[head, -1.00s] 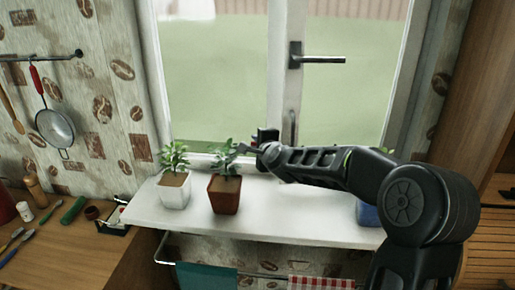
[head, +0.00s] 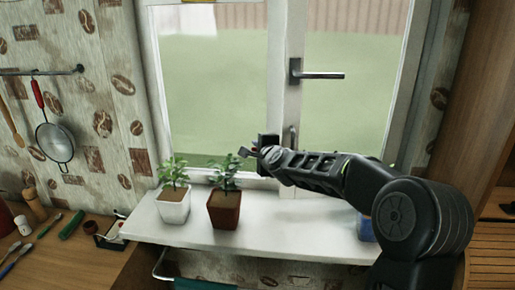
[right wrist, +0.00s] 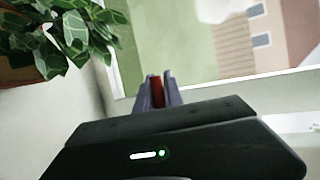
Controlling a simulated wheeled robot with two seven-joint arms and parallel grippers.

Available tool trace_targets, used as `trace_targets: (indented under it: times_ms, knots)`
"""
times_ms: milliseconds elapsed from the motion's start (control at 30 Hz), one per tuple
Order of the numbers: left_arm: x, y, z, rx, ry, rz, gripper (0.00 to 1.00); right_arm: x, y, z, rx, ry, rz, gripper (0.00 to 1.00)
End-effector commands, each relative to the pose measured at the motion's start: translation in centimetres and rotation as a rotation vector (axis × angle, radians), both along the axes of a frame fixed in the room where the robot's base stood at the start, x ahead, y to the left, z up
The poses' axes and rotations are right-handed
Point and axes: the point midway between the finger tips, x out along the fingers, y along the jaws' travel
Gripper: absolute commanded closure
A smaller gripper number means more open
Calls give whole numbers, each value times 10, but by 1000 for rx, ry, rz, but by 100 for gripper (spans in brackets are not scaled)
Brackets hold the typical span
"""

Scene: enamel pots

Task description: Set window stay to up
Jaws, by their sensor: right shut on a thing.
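My right gripper (head: 246,151) is in front of the lower window frame, just above the sill and beside the green plant in the brown pot. In the right wrist view its two fingers (right wrist: 159,90) are shut on a narrow red piece (right wrist: 157,89). The rest of that piece is hidden, so I cannot tell from its shape whether it is the window stay. A grey upright metal bar (head: 291,138) shows on the window frame behind my forearm. The black window handle (head: 318,75) lies horizontal on the frame. My left gripper is not in view.
A white pot (head: 173,207) and a brown pot (head: 224,210), both with plants, stand on the white sill (head: 290,234). A blue object (head: 364,228) is partly behind my arm. Leaves (right wrist: 75,35) are close in the right wrist view.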

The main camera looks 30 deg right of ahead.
Motion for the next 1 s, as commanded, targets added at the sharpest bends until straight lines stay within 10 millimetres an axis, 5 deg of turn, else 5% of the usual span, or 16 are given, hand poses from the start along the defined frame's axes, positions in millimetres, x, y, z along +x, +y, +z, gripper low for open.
trace_targets:
  times_ms: [633, 700, 1000]
  knots:
    - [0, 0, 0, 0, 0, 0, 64, -1, -1, -4, 2, 7, -1, 100]
    - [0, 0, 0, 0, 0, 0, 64, -1, -1, -4, 2, 7, -2, 84]
    - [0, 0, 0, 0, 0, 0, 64, 0, 0, -2, 1, 3, -1, 66]
